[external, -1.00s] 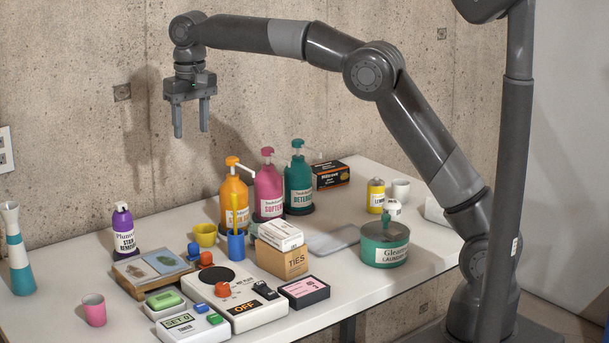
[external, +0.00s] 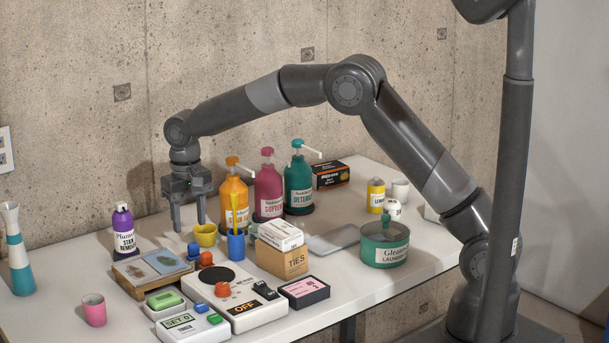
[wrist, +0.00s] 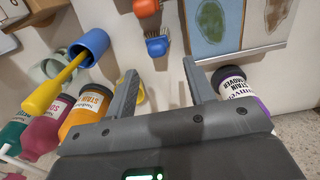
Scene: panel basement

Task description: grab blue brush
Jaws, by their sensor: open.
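The blue brush (external: 193,250) is small and stands on the table beside the picture board, close to an orange brush (external: 206,259). In the wrist view the blue brush (wrist: 157,46) lies just beyond the fingertips, about midway between them, with its bristles showing. My gripper (external: 189,221) is open and empty, fingers pointing down, above the table behind the blue brush. In the wrist view my gripper (wrist: 160,70) has its fingers spread wide. The fingers do not touch the brush.
The stain remover bottle (external: 123,232) stands left of my gripper. Pump bottles (external: 268,190) stand behind right. The picture board (external: 150,266) lies at left.

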